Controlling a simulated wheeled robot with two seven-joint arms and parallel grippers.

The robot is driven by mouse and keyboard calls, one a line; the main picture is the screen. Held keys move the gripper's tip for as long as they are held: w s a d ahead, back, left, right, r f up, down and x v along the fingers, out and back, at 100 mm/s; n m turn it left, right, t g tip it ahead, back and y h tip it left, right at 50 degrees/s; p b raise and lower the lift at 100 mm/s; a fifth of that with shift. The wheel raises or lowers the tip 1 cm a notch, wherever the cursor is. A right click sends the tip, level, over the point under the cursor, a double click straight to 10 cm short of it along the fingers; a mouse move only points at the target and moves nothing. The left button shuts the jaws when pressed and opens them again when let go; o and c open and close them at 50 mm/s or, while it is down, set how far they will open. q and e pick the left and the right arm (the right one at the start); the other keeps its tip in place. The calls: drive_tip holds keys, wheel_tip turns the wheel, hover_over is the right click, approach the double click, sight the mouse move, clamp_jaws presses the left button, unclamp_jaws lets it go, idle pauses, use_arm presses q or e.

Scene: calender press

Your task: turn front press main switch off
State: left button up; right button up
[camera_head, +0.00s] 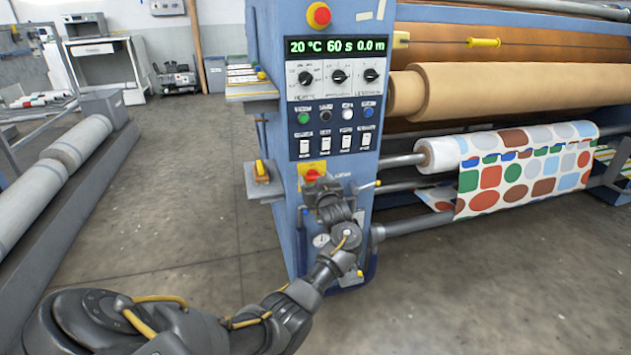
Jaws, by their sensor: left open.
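The front press main switch (312,175) is a red rotary knob on a yellow plate, low on the blue front panel of the press (283,60). My left gripper (318,188) is at the switch, just below and in front of it, and covers its lower part. The gripper is open; whether its fingers touch the knob cannot be told. The knob's exact turn position is partly hidden. The display (336,46) above is lit green and reads 20 °C, 60 s and 0.0 m. My right gripper is not in view.
A red emergency button (319,15) tops the panel, with black dials, coloured buttons and white rocker switches below. Rollers (520,90) and patterned fabric (525,170) extend right. Wrapped rolls (75,145) lie on a grey rack at left. The floor between is clear.

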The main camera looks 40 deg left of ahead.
use_arm(q)
drive_tip(key=c, duration=1)
